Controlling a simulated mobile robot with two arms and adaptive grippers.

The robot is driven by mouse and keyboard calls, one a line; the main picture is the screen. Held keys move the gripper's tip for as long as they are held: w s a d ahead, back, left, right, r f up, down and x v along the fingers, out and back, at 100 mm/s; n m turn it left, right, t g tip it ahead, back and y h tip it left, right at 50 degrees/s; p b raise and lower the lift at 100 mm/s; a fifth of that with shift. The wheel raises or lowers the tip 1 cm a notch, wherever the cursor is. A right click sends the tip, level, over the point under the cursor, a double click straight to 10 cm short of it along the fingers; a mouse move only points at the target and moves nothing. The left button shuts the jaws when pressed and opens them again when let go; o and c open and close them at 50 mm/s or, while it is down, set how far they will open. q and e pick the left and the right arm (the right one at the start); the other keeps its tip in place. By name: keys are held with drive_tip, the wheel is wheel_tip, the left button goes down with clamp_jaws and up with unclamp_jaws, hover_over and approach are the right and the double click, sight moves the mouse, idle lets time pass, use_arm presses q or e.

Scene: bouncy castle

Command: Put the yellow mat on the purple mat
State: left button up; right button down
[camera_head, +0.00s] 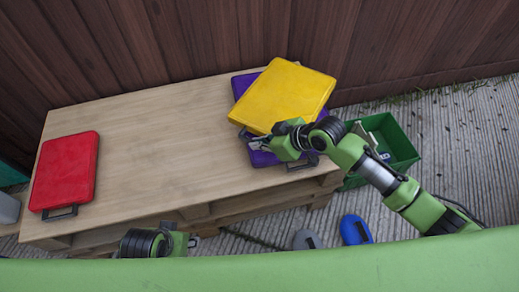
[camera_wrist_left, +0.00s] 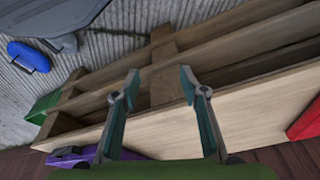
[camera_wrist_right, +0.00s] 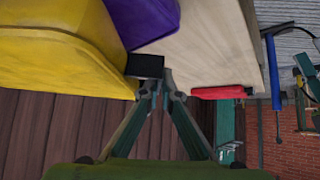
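The yellow mat (camera_head: 285,95) is over the purple mat (camera_head: 262,158), turned at an angle to it and covering most of it. I cannot tell whether the two touch. The purple mat lies at the right end of the wooden pallet table (camera_head: 150,150). My right gripper (camera_head: 258,143) is at the yellow mat's near-left edge. In the right wrist view its fingers (camera_wrist_right: 160,88) are nearly together at a black handle (camera_wrist_right: 145,66) beside the yellow mat (camera_wrist_right: 60,45). My left gripper (camera_wrist_left: 155,88) is open and empty, in front of the table's near side.
A red mat (camera_head: 65,170) lies at the table's left end. A green crate (camera_head: 395,140) stands on the ground right of the table. Blue (camera_head: 355,230) and grey (camera_head: 307,239) objects lie on the ground in front. The table's middle is clear. A wooden wall (camera_head: 200,40) is behind.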

drive_tip(key=shift+w+d+f+b, duration=0.15)
drive_tip(key=shift+w+f+b, duration=0.15)
drive_tip(key=shift+w+f, duration=0.65)
wheel_tip(320, 180, down, 3)
drive_tip(key=shift+s+r+b, duration=0.1)
drive_tip(key=shift+b, duration=0.45)
use_arm(q)
drive_tip(key=v, duration=0.6)
drive_tip(key=shift+r, duration=0.25)
drive_tip(key=shift+w+a, duration=0.1)
drive_tip(key=shift+w, duration=0.05)
use_arm(e)
drive_tip(key=shift+f, duration=0.25)
drive_tip(key=c, duration=2.3)
unclamp_jaws()
